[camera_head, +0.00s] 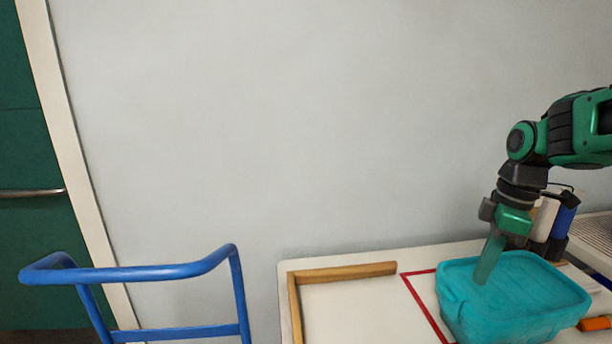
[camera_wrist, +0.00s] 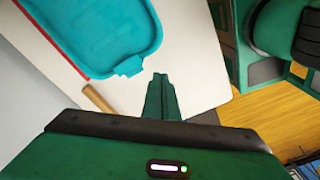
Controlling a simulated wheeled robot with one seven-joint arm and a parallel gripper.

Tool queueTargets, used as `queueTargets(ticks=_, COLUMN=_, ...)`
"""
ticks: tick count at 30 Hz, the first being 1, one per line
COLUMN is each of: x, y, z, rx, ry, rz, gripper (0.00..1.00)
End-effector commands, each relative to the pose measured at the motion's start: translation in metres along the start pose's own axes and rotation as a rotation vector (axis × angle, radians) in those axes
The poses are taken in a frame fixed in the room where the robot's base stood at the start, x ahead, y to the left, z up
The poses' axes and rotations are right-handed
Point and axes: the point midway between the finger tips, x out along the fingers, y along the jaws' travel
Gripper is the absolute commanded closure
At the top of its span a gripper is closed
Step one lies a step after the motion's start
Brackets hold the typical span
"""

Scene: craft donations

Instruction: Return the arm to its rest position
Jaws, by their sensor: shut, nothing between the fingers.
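My gripper (camera_head: 482,281) is at the right of the head view, pointing down, with its green fingers together and nothing between them. In that view its tips overlap the left part of the lid of a teal tub (camera_head: 530,300) on the white table. In the wrist view, the closed fingers (camera_wrist: 160,78) appear near the handle-like tab on the edge of the teal tub (camera_wrist: 95,30). I cannot tell whether the tips touch the tub. My arm reaches in from the right edge of the head view, bent at the elbow.
The white table (camera_head: 350,300) has a wooden edge strip (camera_head: 345,273) and a red line (camera_head: 425,305). Bottles (camera_head: 563,222) stand behind the tub, and an orange item (camera_head: 594,324) lies at its right. A blue rail (camera_head: 150,272) stands left of the table.

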Motion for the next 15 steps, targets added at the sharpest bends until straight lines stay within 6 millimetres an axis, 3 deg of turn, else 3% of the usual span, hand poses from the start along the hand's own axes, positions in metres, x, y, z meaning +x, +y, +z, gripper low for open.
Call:
queueTargets(ticks=9, x=0.019, y=-0.072, z=0.089, rx=0.916, ry=-0.028, rz=0.058, gripper=1.00)
queueTargets(ticks=15, x=0.037, y=-0.112, z=0.129, rx=1.376, ry=-0.033, rz=0.090, gripper=1.00)
